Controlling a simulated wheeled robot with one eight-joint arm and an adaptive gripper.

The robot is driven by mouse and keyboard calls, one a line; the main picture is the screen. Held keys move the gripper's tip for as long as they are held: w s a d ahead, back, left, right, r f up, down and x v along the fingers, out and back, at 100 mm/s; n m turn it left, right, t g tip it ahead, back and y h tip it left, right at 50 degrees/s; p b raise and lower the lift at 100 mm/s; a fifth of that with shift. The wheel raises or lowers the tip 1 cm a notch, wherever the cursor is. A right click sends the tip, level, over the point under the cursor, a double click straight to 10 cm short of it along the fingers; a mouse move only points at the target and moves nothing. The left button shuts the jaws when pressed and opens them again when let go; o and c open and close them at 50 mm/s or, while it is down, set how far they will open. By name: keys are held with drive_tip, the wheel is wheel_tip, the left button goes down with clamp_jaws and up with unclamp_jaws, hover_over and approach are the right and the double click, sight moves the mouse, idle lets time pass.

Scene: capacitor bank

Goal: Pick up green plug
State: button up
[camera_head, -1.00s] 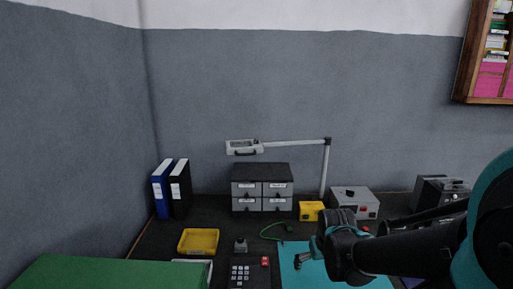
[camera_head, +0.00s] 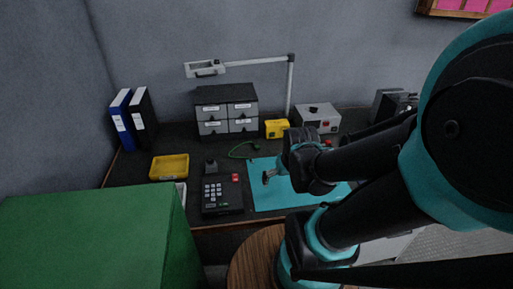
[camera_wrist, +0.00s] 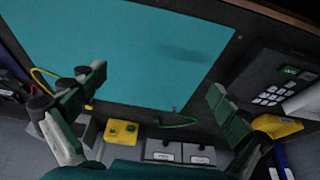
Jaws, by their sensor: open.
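A thin green cable (camera_head: 240,151) lies curled on the dark bench top, in front of the drawer unit and at the back edge of the teal mat (camera_head: 268,199). The green plug is too small to make out apart from this cable. The green cable also shows in the wrist view (camera_wrist: 180,124), low and right of centre, between and beyond my fingers. My gripper (camera_head: 268,177) is above the mat, in front of the cable. In the wrist view my gripper (camera_wrist: 157,86) is open, with its two fingers wide apart and nothing between them.
A yellow box (camera_head: 277,128) and a drawer unit (camera_head: 226,110) stand behind the cable. A black keypad device (camera_head: 222,195) and a yellow tray (camera_head: 169,167) are to the left. A lamp arm (camera_head: 255,62) spans above the drawers. The mat is clear.

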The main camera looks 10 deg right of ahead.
sight(257, 146)
drive_tip(key=shift+c, duration=0.5)
